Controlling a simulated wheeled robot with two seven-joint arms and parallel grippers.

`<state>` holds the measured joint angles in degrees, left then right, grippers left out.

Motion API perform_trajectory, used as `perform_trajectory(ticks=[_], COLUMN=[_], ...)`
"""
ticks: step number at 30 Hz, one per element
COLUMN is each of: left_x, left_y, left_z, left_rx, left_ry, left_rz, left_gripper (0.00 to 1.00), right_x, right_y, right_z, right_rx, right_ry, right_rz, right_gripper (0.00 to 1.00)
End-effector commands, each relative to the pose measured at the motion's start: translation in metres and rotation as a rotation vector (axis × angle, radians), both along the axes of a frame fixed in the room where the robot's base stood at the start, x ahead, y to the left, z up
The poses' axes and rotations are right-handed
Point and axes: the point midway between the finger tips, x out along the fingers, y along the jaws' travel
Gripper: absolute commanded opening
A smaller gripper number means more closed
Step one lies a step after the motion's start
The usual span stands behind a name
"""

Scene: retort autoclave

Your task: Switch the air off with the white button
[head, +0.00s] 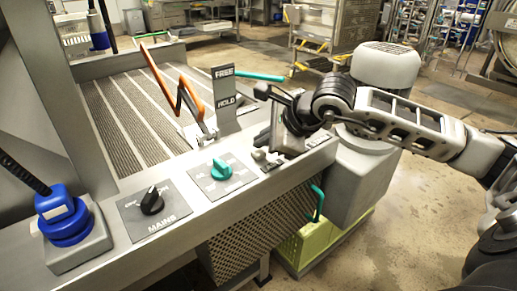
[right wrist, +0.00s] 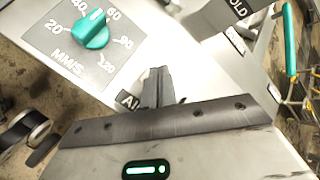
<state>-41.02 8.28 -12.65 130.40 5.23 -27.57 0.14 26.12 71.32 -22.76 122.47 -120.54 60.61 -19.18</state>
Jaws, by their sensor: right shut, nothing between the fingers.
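A small pale round knob (head: 258,155) sits on the panel ledge just right of the teal dial; I cannot tell for sure whether it is the white button. A label starting with "AI" (right wrist: 127,100) shows in the right wrist view, partly covered by my right gripper (right wrist: 158,76). No white button shows clearly in that view; the fingers and hand hide part of the panel there. In the head view my right gripper (head: 268,141) is over the ledge, close to the pale knob. Its fingers are together and empty; contact with the panel is unclear. My left gripper is out of view.
A blue-topped device (head: 66,220) stands at far left. The FREE/HOLD plate (head: 223,100) and orange lever (head: 184,91) rise behind the ledge.

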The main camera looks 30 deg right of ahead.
Motion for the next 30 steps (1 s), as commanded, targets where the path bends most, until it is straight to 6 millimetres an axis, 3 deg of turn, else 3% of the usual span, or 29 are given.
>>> perform_trajectory(ticks=[14, 30], left_x=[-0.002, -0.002], left_y=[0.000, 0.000], left_z=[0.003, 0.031], left_rx=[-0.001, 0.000], left_ry=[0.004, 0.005], left_rz=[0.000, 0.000], left_gripper=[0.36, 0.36], right_x=[0.000, 0.000], right_y=[0.000, 0.000], right_z=[0.008, 0.056], right_rx=[0.000, 0.001], right_ry=[-0.003, -0.003], right_rz=[0.001, 0.002], right_gripper=[0.00, 0.00])
